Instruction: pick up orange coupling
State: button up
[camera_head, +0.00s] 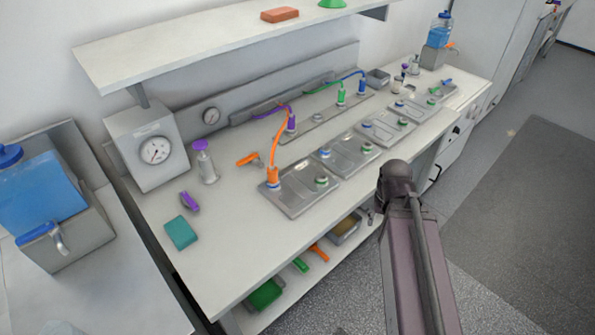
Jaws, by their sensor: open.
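An orange coupling (273,176) stands upright on the left part of the nearest metal plate (300,205), with an orange hose rising from its top to a purple coupling (292,123) behind it. A separate small orange piece (249,159) lies loose on the bench to the left; I cannot tell if it is a valve or another coupling. My dark arm rises from the bottom at the right, its rounded joint in front of the bench edge, well right of the orange coupling. My gripper itself does not show.
The bench (200,260) holds more metal plates to the right, with green and blue fittings. A grey gauge box (149,150), a purple-topped cylinder (206,163), a purple piece (190,201) and a teal block (181,233) stand left. A shelf (150,60) overhangs the back. Bare bench lies in front.

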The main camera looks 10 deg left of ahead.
aim_at(273, 171)
jog(key=z, duration=0.45)
jog(key=k, duration=1.25)
jog(key=u, duration=0.95)
jog(key=i, duration=1)
jog(key=z, duration=0.1)
